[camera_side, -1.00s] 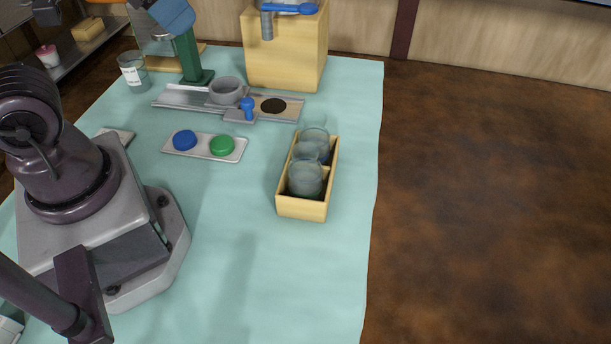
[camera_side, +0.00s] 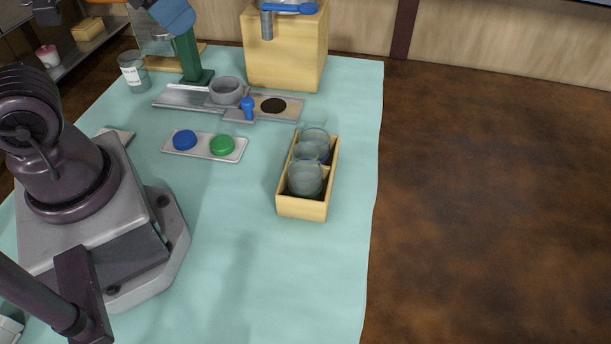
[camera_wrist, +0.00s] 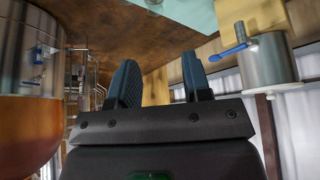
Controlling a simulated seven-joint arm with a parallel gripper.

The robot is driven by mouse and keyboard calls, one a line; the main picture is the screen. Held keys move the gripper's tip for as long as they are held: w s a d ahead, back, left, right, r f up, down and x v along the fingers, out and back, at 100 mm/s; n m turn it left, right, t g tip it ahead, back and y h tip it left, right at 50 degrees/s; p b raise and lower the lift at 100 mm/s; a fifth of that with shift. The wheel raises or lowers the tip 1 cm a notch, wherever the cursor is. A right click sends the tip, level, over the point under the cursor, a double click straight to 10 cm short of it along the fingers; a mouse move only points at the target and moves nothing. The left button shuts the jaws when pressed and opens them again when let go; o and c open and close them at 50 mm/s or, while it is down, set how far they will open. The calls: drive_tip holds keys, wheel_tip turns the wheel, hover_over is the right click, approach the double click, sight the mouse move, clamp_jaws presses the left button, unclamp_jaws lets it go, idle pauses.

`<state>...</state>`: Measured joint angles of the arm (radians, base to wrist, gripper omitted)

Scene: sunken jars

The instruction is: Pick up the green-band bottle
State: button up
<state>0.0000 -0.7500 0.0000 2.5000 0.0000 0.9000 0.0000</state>
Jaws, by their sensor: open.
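I cannot make out a green band on any bottle in either view. Clear glass jars stand sunk in the compartments of a narrow wooden box (camera_side: 301,208) in the side view. The front jar (camera_side: 305,178) stands upright, and more glass (camera_side: 314,140) shows behind it. Their lower parts are hidden by the box walls. My gripper (camera_wrist: 164,84) shows in the wrist view with its two dark fingers apart and nothing between them. It is well away from the box, which is not recognisable in the wrist view.
A small tray (camera_side: 203,154) holds a blue lid (camera_side: 184,140) and a green lid (camera_side: 222,145). Behind it are a grey bowl (camera_side: 226,91), a green stand (camera_side: 190,60), a labelled glass (camera_side: 133,72) and a wooden block (camera_side: 285,55). The cloth (camera_side: 290,280) in front of the box is clear.

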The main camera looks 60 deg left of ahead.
drive_tip(key=o, duration=0.8)
drive_tip(key=shift+o, duration=0.2)
drive_tip(key=shift+f, duration=0.1)
